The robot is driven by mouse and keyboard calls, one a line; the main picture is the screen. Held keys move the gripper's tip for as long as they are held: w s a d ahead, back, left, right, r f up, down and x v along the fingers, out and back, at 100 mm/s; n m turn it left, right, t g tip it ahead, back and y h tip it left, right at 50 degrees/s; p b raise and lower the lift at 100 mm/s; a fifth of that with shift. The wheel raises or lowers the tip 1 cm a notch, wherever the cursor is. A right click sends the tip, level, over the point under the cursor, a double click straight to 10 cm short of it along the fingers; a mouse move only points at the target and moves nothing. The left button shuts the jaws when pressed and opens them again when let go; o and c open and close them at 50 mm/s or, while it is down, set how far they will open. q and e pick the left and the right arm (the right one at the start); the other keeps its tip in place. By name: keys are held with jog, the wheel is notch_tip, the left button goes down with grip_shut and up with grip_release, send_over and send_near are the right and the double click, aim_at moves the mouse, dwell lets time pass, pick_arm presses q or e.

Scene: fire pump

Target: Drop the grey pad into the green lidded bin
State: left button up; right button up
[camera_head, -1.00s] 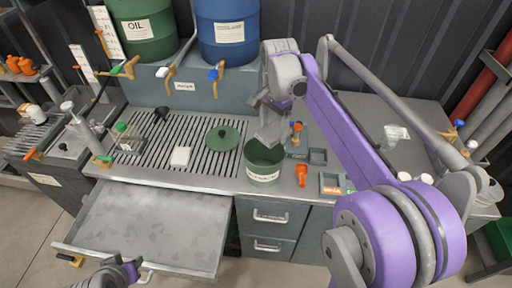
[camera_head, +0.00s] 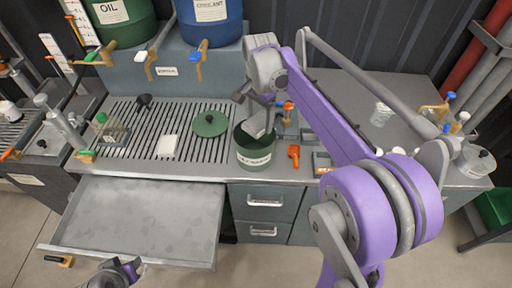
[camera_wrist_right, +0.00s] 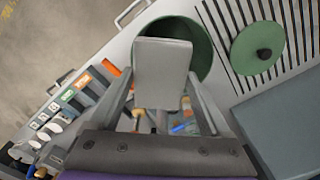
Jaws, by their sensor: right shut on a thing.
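The green bin (camera_head: 254,158) stands open on the bench. Its round green lid (camera_head: 209,123) with a dark knob lies apart on the slatted grate; bin (camera_wrist_right: 197,37) and lid (camera_wrist_right: 258,47) also show in the right wrist view. My right gripper (camera_head: 262,122) is shut on the grey pad (camera_wrist_right: 163,75), a flat block between its two fingers. The pad is at the bin's mouth, overlapping its opening in both views. In the head view the pad is small and partly merges with the gripper. My left gripper (camera_head: 112,274) is at the bottom left, its fingers unclear.
An open, empty drawer (camera_head: 140,215) juts out at the front left. A white block (camera_head: 167,146) and a small bottle lie on the grate. An orange-handled item (camera_head: 293,154) and small trays are right of the bin. Oil and coolant drums with taps stand behind.

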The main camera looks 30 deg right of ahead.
jog(key=shift+w+r, duration=0.1)
jog(key=o, duration=1.1)
jog(key=shift+o, duration=0.2)
notch_tip(320, 180, up, 11)
jog(key=shift+p, duration=0.4)
jog(key=s+a+f+n+t, duration=0.3)
jog(key=s+a+f+n, duration=0.2)
jog(key=s+f+n, duration=0.2)
jog(key=s+a+f+n+t, duration=0.3)
jog(key=s+a+f+n, duration=0.2)
jog(key=s+f, duration=0.6)
jog(key=f+n, duration=0.1)
jog(key=n, duration=0.1)
jog(key=shift+s+a+f+n, duration=0.15)
jog(key=shift+s+f+n, duration=0.05)
jog(key=shift+s+n, duration=0.15)
